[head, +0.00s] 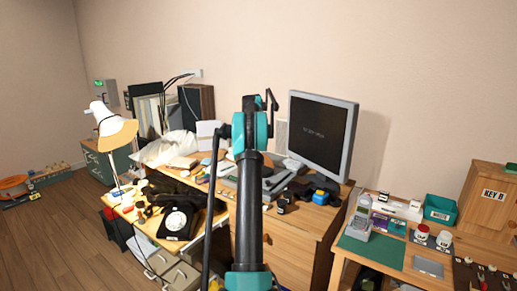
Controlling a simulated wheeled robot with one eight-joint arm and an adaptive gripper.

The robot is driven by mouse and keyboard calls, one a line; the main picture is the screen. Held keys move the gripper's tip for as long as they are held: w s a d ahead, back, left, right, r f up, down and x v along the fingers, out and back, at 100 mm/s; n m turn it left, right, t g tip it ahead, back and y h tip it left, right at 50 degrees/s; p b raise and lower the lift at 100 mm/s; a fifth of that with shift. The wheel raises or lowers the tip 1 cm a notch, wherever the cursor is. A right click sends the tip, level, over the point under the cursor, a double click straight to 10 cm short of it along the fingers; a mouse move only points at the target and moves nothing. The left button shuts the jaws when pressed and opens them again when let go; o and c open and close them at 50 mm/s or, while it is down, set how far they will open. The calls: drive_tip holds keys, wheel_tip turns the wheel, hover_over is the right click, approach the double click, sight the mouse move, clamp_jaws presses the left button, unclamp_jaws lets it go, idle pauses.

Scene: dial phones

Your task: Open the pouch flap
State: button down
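I cannot pick out a pouch or its flap for certain. A pale crumpled bag-like thing (164,151) lies at the back of the cluttered desk (152,243), left of my arm; no flap can be made out on it. My arm rises through the middle of the head view, in front of the desk. My gripper (262,101) seems to be the dark parts at the arm's top, seen from behind against the wall. Its fingers cannot be told apart, and no held thing shows. My arm hides part of the desk behind it.
A black dial phone (178,220) and a lamp (117,133) stand on the desk's left. A monitor (320,134) stands right of my arm. A lower table (345,270) at right holds a handset (361,217) and a teal bin (440,211). Floor at left is mostly clear.

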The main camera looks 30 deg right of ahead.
idle(0.4)
drive_tip(key=c, duration=1.4)
unclamp_jaws()
wheel_tip(320, 180, up, 12)
drive_tip(key=a, duration=0.2)
drive_tip(key=shift+s, duration=0.35)
drive_tip(key=shift+f, duration=0.1)
drive_tip(key=shift+c, duration=0.2)
